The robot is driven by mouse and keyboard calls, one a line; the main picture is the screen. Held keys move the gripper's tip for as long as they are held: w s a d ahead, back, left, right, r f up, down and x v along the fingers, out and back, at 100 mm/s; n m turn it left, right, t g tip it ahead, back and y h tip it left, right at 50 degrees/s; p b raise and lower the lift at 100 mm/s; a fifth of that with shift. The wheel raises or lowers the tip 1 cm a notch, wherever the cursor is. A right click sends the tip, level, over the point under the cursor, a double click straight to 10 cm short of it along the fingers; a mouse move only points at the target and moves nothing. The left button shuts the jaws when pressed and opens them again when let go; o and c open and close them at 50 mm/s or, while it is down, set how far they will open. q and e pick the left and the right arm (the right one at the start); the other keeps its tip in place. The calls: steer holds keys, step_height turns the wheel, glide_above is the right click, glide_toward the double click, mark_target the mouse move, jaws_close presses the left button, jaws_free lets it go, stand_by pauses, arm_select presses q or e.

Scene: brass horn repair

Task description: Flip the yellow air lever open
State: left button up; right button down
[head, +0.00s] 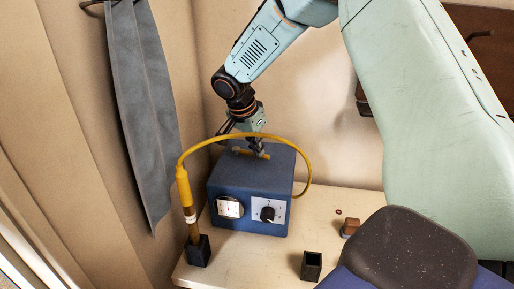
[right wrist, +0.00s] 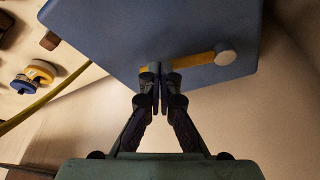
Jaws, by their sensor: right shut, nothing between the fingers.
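The yellow air lever (head: 244,151) lies along the top of a blue box (head: 248,190). In the right wrist view the lever (right wrist: 196,60) runs sideways across the box top, with a pale round cap (right wrist: 225,58) at its right end. My right gripper (head: 260,153) is at the box top, by one end of the lever. In the right wrist view its closed fingertips (right wrist: 160,84) are at the lever's left end, with nothing between them. I cannot tell whether they touch it. The fingers partly hide that end. My left gripper is not in view.
A yellow hose (head: 246,136) arches past the box to a yellow torch (head: 185,192) standing in a black holder (head: 198,251). A black cup (head: 311,266) and a brown block (head: 351,227) stand on the bench (head: 335,206). A grey cloth (head: 148,110) hangs at left.

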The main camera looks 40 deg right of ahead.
steer(key=shift+w+d, duration=0.1)
stand_by(0.7)
steer(key=shift+w+d, duration=0.45)
steer(key=shift+d, duration=0.05)
steer(key=v, duration=1.2)
